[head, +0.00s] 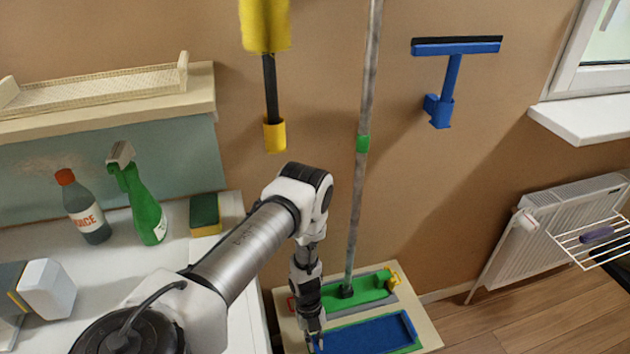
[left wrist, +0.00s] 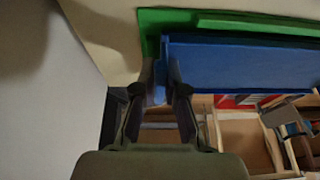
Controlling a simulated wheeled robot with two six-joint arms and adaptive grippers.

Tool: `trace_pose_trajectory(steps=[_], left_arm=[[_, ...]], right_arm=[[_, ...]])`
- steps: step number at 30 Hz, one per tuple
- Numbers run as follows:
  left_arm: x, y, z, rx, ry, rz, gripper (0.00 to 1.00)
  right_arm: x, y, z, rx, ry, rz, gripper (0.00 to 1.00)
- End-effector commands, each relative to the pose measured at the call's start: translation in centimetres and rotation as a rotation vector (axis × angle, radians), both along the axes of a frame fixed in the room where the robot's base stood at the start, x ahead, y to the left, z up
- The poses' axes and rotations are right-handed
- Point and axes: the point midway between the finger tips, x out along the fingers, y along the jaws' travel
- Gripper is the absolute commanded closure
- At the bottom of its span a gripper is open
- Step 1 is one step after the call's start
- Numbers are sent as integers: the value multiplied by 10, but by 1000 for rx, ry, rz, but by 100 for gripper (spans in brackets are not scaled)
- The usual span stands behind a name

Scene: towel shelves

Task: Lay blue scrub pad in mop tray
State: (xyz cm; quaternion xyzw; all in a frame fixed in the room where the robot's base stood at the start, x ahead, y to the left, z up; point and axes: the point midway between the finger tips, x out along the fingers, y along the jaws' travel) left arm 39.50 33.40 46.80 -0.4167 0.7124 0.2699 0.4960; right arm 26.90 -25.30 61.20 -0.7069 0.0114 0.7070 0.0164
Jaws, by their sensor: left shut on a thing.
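The blue scrub pad (head: 368,337) is a flat blue slab at the bottom of the head view, at the front part of the green mop tray (head: 414,347). My left gripper (head: 315,340) reaches down to the pad's left end and is shut on it. In the left wrist view the fingers (left wrist: 165,90) close on the near left end of the blue pad (left wrist: 235,68), with a green edge (left wrist: 210,18) of the tray beyond it. I cannot tell whether the pad rests on the tray or hangs just above. My right gripper is not in view.
A mop pole (head: 362,150) stands upright behind, on a green base (head: 330,298). A white counter (head: 180,255) at left holds a green spray bottle (head: 146,205), a juice bottle (head: 84,212) and a sponge (head: 205,214). A blue squeegee (head: 452,75) hangs on the wall.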

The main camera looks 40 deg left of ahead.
Motion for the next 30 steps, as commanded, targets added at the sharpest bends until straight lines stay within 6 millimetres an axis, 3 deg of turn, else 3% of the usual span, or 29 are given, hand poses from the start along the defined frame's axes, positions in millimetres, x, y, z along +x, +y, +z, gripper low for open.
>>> trace_pose_trajectory(steps=[20, 21, 23, 30], left_arm=[[0, 0, -7, 0, 0, 0, 100], [0, 0, -7, 0, 0, 0, 82], [0, 0, -7, 0, 0, 0, 61], [0, 0, -7, 0, 0, 0, 60]], right_arm=[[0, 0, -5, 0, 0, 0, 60], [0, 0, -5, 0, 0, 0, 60], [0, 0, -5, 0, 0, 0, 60], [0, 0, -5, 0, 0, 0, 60]])
